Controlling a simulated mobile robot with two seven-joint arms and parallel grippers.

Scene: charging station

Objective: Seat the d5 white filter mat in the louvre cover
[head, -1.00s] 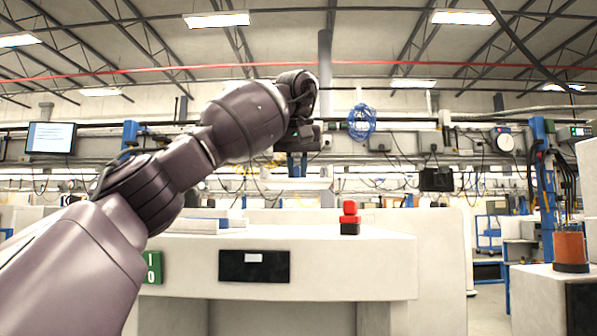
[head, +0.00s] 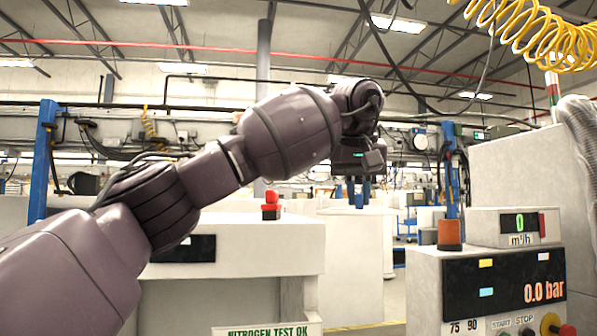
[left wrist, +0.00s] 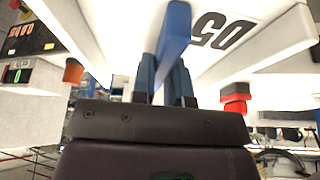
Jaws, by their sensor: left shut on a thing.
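My left gripper (head: 358,184) is raised in the middle of the head view, pointing down. In the left wrist view my left gripper (left wrist: 163,85) shows its blue-grey fingers shut on a blue strip in front of the white filter mat (left wrist: 125,25). The mat is a broad white panel with large dark D5 lettering, cut off by the top of the picture. In the head view I cannot clearly make out the mat against the pale background. I cannot identify the louvre cover in either view. My right gripper is not in view.
A pale bench (head: 235,245) with a red button (head: 271,203) stands left of centre. At right is a console (head: 505,285) reading 0.0 bar, with an orange cylinder (head: 449,234) and a flow meter box (head: 518,227) on top. A yellow coiled hose (head: 540,35) hangs above.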

